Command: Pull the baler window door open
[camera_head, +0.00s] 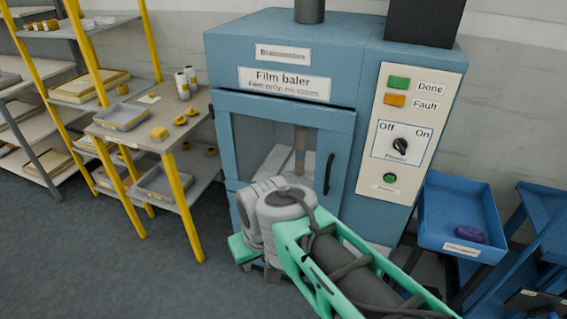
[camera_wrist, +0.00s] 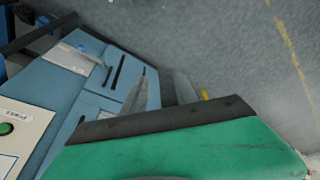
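The film baler (camera_head: 285,36) is a blue cabinet against the wall. Its window door (camera_head: 340,128) has a blue frame around a clear pane and looks shut. A black upright handle (camera_head: 328,174) sits on the door's right side. My arm reaches in front of the door's lower part and hides it in the head view. My gripper's fingertips are hidden there. In the wrist view my gripper (camera_wrist: 160,74) shows two grey fingers with a gap between them, empty. The baler's blue front (camera_wrist: 88,75) lies to their left, apart from them, with dark bars on it.
A control panel (camera_head: 412,135) with a power knob is right of the door. A blue bin (camera_head: 455,195) holding a purple item (camera_head: 468,234) stands further right. A shelf table (camera_head: 150,125) with trays and rolls stands left of the baler. Grey floor (camera_head: 90,260) is clear at front left.

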